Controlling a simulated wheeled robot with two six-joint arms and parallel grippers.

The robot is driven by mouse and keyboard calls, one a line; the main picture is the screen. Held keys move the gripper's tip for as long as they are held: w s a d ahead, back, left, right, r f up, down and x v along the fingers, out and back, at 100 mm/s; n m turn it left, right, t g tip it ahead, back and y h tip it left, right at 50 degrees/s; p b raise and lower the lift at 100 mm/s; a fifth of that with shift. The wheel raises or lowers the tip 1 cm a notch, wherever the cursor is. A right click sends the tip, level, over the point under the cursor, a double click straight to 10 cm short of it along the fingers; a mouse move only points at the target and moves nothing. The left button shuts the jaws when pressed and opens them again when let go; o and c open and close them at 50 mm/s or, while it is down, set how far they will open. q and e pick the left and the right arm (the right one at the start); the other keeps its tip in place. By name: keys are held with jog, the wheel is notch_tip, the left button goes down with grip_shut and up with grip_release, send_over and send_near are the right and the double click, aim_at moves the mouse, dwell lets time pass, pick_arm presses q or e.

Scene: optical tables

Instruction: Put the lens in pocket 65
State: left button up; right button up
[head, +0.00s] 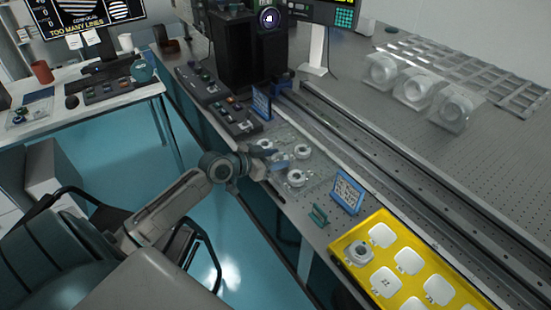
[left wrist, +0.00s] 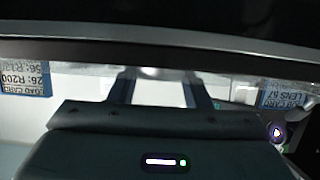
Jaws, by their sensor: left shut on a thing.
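My left gripper (head: 268,154) reaches in over the clear tray (head: 318,170) at the bench's near edge. It is shut on a small pale piece, probably a lens (head: 278,165), which is mostly hidden by the fingers. In the left wrist view both fingers (left wrist: 160,92) show with a pale surface between them, too unclear to name. More white ring-shaped lenses sit by the gripper, one to its right (head: 302,151) and one nearer me (head: 296,178). I cannot read any pocket number 65. My right gripper is not in view.
Blue sign cards (head: 347,193) (head: 261,103) stand beside the clear tray. A small green stand (head: 318,215) is near the edge. A long dark rail (head: 380,160) runs behind.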

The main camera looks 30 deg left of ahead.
pick_arm(q)
jog(key=shift+f, duration=0.1)
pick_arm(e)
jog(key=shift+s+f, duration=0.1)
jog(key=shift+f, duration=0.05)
pick_arm(q)
jog(key=shift+f, duration=0.1)
jog(key=shift+f, duration=0.1)
jog(key=o, duration=0.8)
jog(key=shift+o, duration=1)
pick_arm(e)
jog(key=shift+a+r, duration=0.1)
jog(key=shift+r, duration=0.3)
